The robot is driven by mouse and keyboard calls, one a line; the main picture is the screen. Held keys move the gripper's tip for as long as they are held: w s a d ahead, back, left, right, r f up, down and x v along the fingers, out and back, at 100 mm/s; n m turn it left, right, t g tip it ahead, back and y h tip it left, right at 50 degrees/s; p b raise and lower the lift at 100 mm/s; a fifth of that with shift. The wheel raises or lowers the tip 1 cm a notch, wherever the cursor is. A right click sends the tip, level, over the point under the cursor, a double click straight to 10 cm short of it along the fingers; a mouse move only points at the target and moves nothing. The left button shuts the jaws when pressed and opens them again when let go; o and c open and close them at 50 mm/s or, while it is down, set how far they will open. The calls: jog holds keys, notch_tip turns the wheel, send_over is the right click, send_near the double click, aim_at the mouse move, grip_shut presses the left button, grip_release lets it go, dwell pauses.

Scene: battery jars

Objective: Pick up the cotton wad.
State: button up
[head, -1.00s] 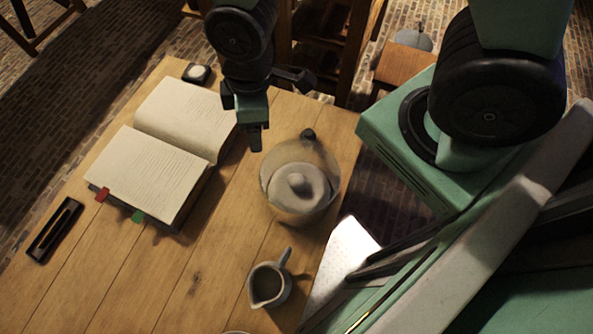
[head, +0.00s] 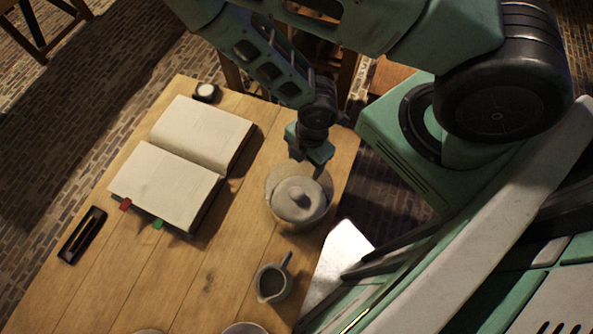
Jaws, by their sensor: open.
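I cannot clearly make out a cotton wad. A small white round thing lies in a small dark holder (head: 206,92) at the far end of the table; it is too small to identify. My gripper (head: 308,165) is open, pointing down at the far edge of a round grey-beige pot (head: 297,201) with a knobbed lid. A clear rim or glass shows around this pot. I cannot tell whether the fingers touch it, and I see nothing between them.
On the wooden table (head: 225,262), an open book (head: 165,185) lies at left, with a black pen tray (head: 82,235) nearby. A small grey jug (head: 271,283) stands in front of the pot. Two dish rims show at the front edge.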

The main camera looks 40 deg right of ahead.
jog(key=b, duration=1.2)
send_over(297, 192)
jog(key=d, duration=0.1)
jog(key=f, duration=1.1)
jog(key=shift+w+d+f, duration=0.1)
jog(key=shift+d+f, duration=0.1)
jog(key=shift+f, duration=0.15)
jog(key=f+b, duration=0.2)
jog(key=a+f+b, duration=0.1)
jog(key=f+b, duration=0.1)
jog(key=f, duration=0.1)
jog(key=shift+a+f, duration=0.15)
jog(key=c, duration=1.1)
notch_tip(297, 192, up, 10)
jog(key=p, duration=0.8)
jog(key=shift+p, duration=0.35)
jog(key=o, duration=0.4)
jog(key=shift+c, duration=1.4)
